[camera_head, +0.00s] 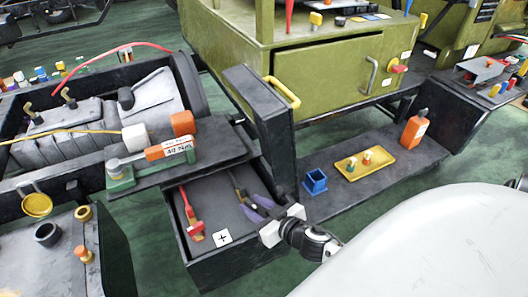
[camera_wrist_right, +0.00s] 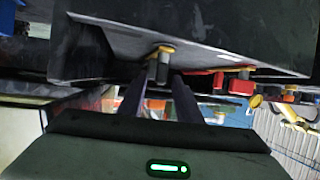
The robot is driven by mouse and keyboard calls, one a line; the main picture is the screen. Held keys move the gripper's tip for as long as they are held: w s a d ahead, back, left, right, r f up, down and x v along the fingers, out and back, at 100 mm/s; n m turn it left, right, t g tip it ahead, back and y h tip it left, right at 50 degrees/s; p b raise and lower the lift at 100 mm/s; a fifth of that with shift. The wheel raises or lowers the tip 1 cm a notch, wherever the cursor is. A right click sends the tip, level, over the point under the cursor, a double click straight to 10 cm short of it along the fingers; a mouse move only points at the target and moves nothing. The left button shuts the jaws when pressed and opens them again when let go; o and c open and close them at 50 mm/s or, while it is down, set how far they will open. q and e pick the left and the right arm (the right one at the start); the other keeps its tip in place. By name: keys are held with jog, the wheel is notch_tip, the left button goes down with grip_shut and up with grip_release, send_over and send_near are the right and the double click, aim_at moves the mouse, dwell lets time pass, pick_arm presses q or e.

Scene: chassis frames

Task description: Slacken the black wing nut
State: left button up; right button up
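My right gripper (camera_head: 250,201) reaches into the open dark drawer (camera_head: 256,254) from its right side. In the right wrist view its two long purple fingers (camera_wrist_right: 160,80) stand apart. A small black part with a brass-coloured top (camera_wrist_right: 163,58) shows between the fingertips; it looks like the black wing nut. Whether the fingers touch it I cannot tell. In the head view the fingers largely cover that spot. A red-handled part (camera_head: 192,222) lies left of the gripper in the drawer; a red part (camera_wrist_right: 240,84) also shows in the wrist view. My left gripper is not in view.
A dark post (camera_head: 265,125) stands behind the drawer. A blue cup (camera_head: 315,182), a yellow tray (camera_head: 378,172) and an orange bottle (camera_head: 415,130) stand on the ledge to the right.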

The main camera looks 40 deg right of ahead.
jog(key=v, duration=0.8)
jog(key=shift+s+r, duration=0.15)
jog(key=shift+s, duration=0.15)
jog(key=shift+a, duration=0.1)
